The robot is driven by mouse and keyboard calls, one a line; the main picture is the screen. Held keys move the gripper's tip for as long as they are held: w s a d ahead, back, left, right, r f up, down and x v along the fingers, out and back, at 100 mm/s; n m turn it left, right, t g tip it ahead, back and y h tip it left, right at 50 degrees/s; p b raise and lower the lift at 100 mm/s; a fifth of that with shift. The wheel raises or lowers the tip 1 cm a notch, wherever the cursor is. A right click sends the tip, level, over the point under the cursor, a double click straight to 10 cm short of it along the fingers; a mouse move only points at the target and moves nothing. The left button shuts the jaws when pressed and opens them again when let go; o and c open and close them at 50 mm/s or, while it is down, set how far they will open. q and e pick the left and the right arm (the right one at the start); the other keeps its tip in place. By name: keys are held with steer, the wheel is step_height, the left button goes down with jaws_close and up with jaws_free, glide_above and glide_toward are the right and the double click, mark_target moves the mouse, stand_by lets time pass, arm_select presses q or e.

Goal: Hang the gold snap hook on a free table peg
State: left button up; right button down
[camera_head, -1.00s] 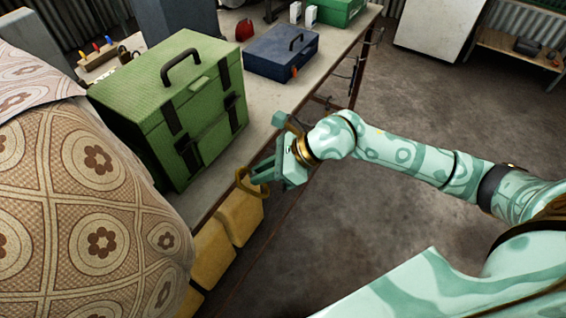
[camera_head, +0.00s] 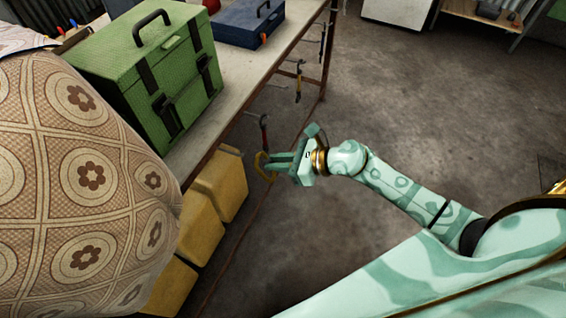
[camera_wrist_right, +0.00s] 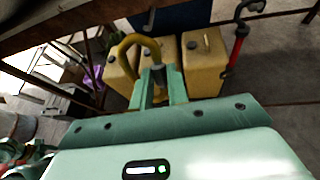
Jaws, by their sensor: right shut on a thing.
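The gold snap hook (camera_head: 262,166) is an open-looking loop held at the fingertips of my right gripper (camera_head: 272,164). In the right wrist view the hook (camera_wrist_right: 128,44) stands up from the fingers (camera_wrist_right: 157,86), which are shut on it. The gripper is just off the table's (camera_head: 232,112) long edge, apart from it. A red-handled tool (camera_head: 264,128) hangs at that edge close to the hook; it also shows in the right wrist view (camera_wrist_right: 238,46). More tools (camera_head: 298,82) hang further along. The pegs are too small to tell which are free. My left gripper is out of view.
A green toolbox (camera_head: 150,75) and a blue case (camera_head: 245,24) stand on the table. Yellow canisters (camera_head: 219,186) stand below the edge. A patterned cloth-covered bulk (camera_head: 85,190) fills the left. The floor (camera_head: 430,110) at right is open.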

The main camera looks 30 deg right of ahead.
steer(key=w+a, duration=0.1)
steer(key=w, duration=0.1)
steer(key=w+a+f+b, duration=0.1)
steer(key=w+a, duration=0.1)
steer(key=shift+w+a, duration=0.2)
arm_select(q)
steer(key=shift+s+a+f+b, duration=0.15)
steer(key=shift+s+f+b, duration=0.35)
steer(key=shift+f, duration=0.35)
arm_select(e)
steer(key=shift+w+a+f, duration=0.3)
steer(key=shift+w+f, duration=0.1)
steer(key=shift+f, duration=0.05)
steer(key=c, duration=1.3)
jaws_free()
